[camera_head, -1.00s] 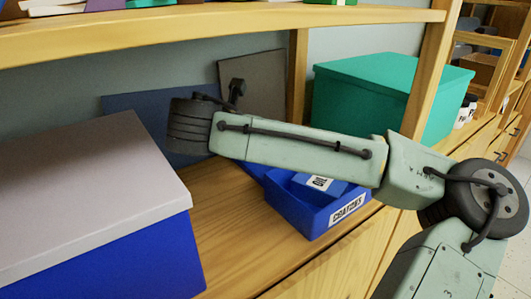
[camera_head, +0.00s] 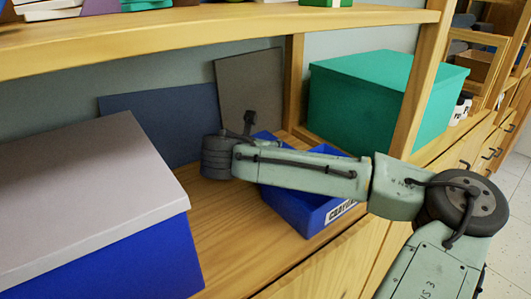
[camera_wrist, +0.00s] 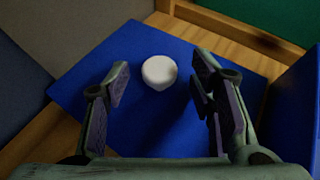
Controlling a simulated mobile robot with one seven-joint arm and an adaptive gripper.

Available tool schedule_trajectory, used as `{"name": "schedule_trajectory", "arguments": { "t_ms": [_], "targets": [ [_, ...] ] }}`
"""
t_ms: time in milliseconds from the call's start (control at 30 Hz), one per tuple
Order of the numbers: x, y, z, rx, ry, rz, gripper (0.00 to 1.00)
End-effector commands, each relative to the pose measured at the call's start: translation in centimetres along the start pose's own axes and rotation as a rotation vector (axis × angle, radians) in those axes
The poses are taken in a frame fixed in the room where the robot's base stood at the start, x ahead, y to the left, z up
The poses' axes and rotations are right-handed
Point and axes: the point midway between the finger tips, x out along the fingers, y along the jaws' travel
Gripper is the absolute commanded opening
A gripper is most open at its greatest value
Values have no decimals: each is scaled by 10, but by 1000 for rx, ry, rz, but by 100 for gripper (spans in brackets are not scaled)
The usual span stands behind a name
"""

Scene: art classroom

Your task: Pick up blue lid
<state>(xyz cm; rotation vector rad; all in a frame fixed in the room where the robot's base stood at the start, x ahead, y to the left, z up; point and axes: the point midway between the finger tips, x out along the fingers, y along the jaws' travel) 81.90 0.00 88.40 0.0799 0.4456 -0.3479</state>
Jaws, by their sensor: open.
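The blue lid (camera_wrist: 125,120) fills the middle of the wrist view, a flat blue panel with a round white knob (camera_wrist: 159,72) on top. It lies at the wooden shelf. My gripper (camera_wrist: 160,82) is open above the lid, one finger on each side of the knob. The knob appears between the fingertips with gaps on both sides; I see no contact. In the head view my arm covers most of this spot, and a blue patch (camera_head: 266,137) behind the arm appears to be part of the lid. My fingers are hidden there.
A blue crayons bin (camera_head: 301,213) stands at the shelf's front, partly behind my arm. A large blue box with a pale lid (camera_head: 85,185) is at left, a green box (camera_head: 365,105) at right. Dark panels (camera_head: 155,122) lean on the back wall. An upper shelf (camera_head: 220,42) runs overhead.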

Motion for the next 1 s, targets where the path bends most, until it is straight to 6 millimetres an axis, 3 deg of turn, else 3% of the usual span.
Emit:
{"name": "schedule_trajectory", "arguments": {
  "t_ms": [167,900,1000],
  "targets": [
    [0,0,0,0,0,1,50],
    [0,0,0,0,0,0,1],
    [0,0,0,0,-1,0,0]
  ]
}}
